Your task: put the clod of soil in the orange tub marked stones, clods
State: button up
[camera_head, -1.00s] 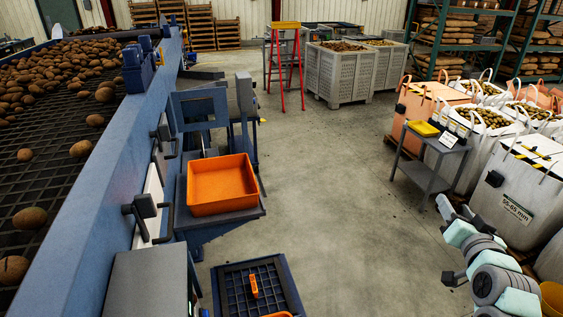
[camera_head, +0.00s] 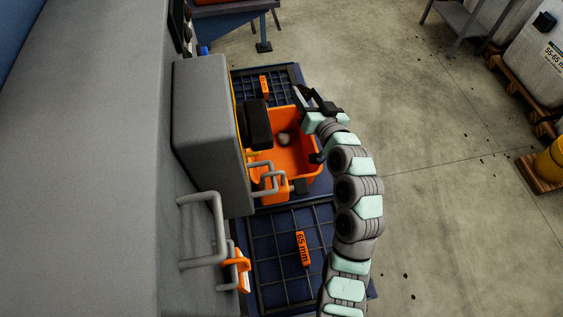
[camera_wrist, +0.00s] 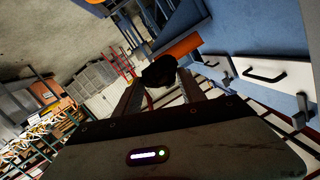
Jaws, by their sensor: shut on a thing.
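The clod of soil (camera_wrist: 160,71) is a dark, rough lump in the wrist view. My gripper (camera_wrist: 158,82) is shut on it, with a finger on either side. In the head view my gripper (camera_head: 310,98) is beside the upper right rim of an orange tub (camera_head: 298,163); the clod cannot be made out there. The tub is open and has a pale, rounded lump (camera_head: 285,138) inside. Its marking cannot be read from here, and a grey housing hides part of its left side.
The grey housing (camera_head: 212,130) and a pipe handle (camera_head: 215,230) stand close left of the tub. Dark blue grating (camera_head: 275,240) with a "65 mm" orange tag (camera_head: 302,248) lies in front. Open concrete floor (camera_head: 430,180) is to the right.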

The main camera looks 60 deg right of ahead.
jog(key=w+a+f+b, duration=0.1)
jog(key=w+f+b, duration=0.1)
jog(key=f, duration=0.4)
jog(key=w+a+f+b, duration=0.2)
jog(key=f+b, duration=0.2)
jog(key=f, duration=0.1)
jog(key=shift+a+f+n+t+y, duration=0.15)
jog(key=shift+f+n+t+y, duration=0.25)
jog(key=o, duration=1.5)
jog(key=p+v, duration=0.2)
jog(key=v, duration=0.8)
jog(key=shift+s+a, duration=0.25)
jog(key=shift+s, duration=0.05)
